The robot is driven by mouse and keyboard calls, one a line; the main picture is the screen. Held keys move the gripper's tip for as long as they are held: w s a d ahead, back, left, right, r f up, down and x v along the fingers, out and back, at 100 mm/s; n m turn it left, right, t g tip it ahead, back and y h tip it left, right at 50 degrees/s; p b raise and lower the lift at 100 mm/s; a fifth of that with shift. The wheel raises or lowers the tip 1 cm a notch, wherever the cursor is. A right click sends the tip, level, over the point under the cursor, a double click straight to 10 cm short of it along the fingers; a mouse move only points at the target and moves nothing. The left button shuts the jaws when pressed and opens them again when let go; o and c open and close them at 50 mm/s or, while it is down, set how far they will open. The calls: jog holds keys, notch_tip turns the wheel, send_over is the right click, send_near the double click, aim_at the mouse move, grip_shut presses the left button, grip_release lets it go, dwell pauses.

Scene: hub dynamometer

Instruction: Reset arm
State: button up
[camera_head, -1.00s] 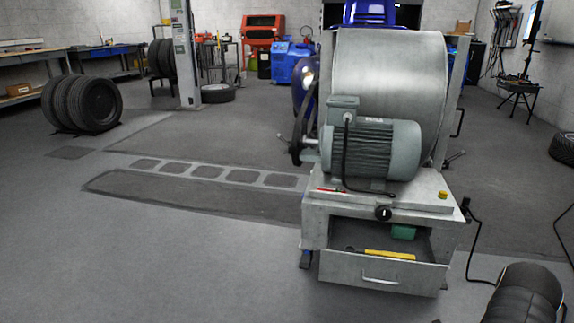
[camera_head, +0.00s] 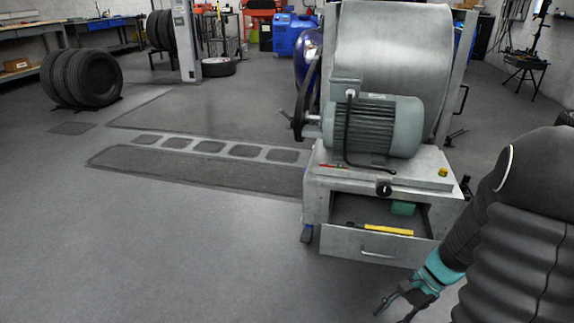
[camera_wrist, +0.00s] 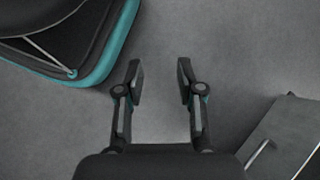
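My gripper (camera_head: 396,303) hangs low at the bottom right of the head view, in front of the open drawer and apart from it. In the wrist view my gripper (camera_wrist: 160,78) has its two fingers spread apart, with only grey floor between them. My arm fills the right side of the head view.
The hub dynamometer (camera_head: 390,60) stands ahead, a grey motor (camera_head: 377,126) on its cabinet. Its open drawer (camera_head: 372,245) holds a yellow item (camera_head: 389,229) and a green item (camera_head: 403,208); its corner also shows in the wrist view (camera_wrist: 285,140).

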jog(key=s+a+r+n+t+h+p, duration=0.1)
jog(key=s+a+r+n+t+h, duration=0.1)
jog(key=r, duration=0.7)
jog(key=s+a+r+n+t+h+p, duration=0.1)
jog(key=s+a+r+n+t+h, duration=0.1)
jog(key=r+n, duration=0.4)
jog(key=s+a+r+n+t+h+p, duration=0.1)
jog(key=s+a+r+n+t+h, duration=0.2)
jog(key=r, duration=0.9)
jog(key=shift+s+a+n+p, duration=0.35)
jog(key=shift+s+a+n, duration=0.2)
jog(key=shift+s+n, duration=0.25)
